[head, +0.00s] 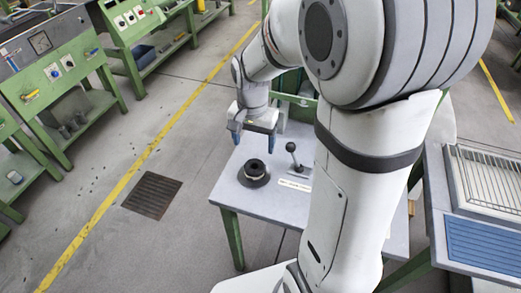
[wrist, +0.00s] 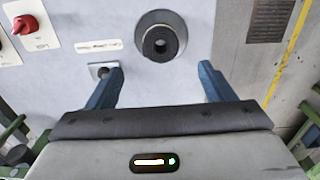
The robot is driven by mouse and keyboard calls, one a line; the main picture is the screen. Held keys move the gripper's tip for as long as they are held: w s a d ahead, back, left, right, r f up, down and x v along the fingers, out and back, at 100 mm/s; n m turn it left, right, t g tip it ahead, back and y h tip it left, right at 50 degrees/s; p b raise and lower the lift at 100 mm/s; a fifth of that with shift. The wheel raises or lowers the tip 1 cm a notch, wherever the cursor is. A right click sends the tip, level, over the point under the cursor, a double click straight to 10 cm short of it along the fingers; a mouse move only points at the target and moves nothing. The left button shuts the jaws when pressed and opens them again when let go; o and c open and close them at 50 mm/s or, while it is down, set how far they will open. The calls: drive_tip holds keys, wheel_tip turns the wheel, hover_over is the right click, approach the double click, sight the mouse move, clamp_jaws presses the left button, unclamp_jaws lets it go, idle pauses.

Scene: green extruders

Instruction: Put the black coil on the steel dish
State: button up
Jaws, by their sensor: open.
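The black coil (head: 254,167) is a short dark ring with a hole in its middle. It appears to sit on the round grey steel dish (head: 257,184) on the small grey table. In the wrist view the coil (wrist: 160,43) is seen from above, with the dish (wrist: 144,24) showing as a wider rim around it. My gripper (head: 254,138) is above the table, near the coil. Its blue fingers are open and empty in the wrist view (wrist: 160,68), with the coil ahead of the gap between them and apart from both.
A lever with a black knob (head: 291,147) stands on a plate right of the dish. A white label strip (head: 295,185) lies in front. In the wrist view a red knob (wrist: 23,24) shows at left. Green machine benches stand at left; a floor grate (head: 152,194) lies beside the table.

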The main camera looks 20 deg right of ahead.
drive_tip(key=s+r+n+t, duration=0.1)
drive_tip(key=s+r+n, duration=0.2)
drive_tip(key=s, duration=0.3)
drive_tip(key=s+d+r+n+t, duration=0.1)
drive_tip(key=s+r+n, duration=0.2)
drive_tip(key=s, duration=0.4)
drive_tip(key=shift+s+r+n, duration=0.3)
drive_tip(key=shift+n, duration=0.2)
drive_tip(key=shift+d+r, duration=0.1)
